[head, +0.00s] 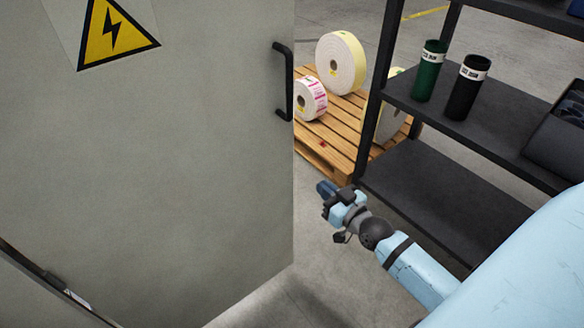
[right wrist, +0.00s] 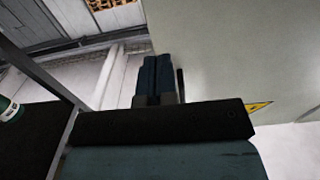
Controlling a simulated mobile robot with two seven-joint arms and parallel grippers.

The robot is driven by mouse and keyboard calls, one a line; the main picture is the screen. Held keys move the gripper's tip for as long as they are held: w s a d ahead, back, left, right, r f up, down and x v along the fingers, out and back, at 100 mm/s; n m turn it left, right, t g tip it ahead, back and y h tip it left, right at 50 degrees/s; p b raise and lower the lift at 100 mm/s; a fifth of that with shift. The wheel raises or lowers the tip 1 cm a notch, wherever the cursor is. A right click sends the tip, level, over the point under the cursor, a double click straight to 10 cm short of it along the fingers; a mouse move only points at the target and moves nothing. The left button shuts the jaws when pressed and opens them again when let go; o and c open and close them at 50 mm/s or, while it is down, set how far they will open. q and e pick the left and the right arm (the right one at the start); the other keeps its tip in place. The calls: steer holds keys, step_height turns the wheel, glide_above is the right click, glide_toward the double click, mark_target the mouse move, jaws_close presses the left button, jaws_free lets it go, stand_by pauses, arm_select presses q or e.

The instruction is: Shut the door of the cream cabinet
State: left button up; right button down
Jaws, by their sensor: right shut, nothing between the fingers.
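The cream cabinet's door (head: 190,170) shows as a large grey-cream panel filling the left of the head view. It has a yellow lightning-bolt warning sign (head: 117,33) and a dark bar handle (head: 286,82) near its right edge. The hinge side is out of view, and how wide the door stands open is hard to tell. My right gripper (head: 324,189) is shut and empty, to the right of the door's free edge and below the handle, apart from it in the picture. In the right wrist view the gripper's dark fingers (right wrist: 156,76) are together, with the pale panel (right wrist: 225,50) beside them. My left gripper is not in view.
A dark shelf rack (head: 440,205) stands at the right, close to my right arm, holding a green cylinder (head: 429,72) and a black cylinder (head: 467,88). Behind is a wooden pallet (head: 335,135) with label rolls (head: 341,64). Bare floor (head: 310,235) lies between door and rack.

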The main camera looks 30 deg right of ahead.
mark_target(286, 156)
steer(key=w, duration=0.4)
steer(key=w+b, duration=0.1)
steer(key=w, duration=0.3)
steer(key=w+a+b, duration=0.1)
steer(key=w, duration=0.4)
steer(key=shift+w, duration=0.1)
steer(key=shift+w, duration=0.1)
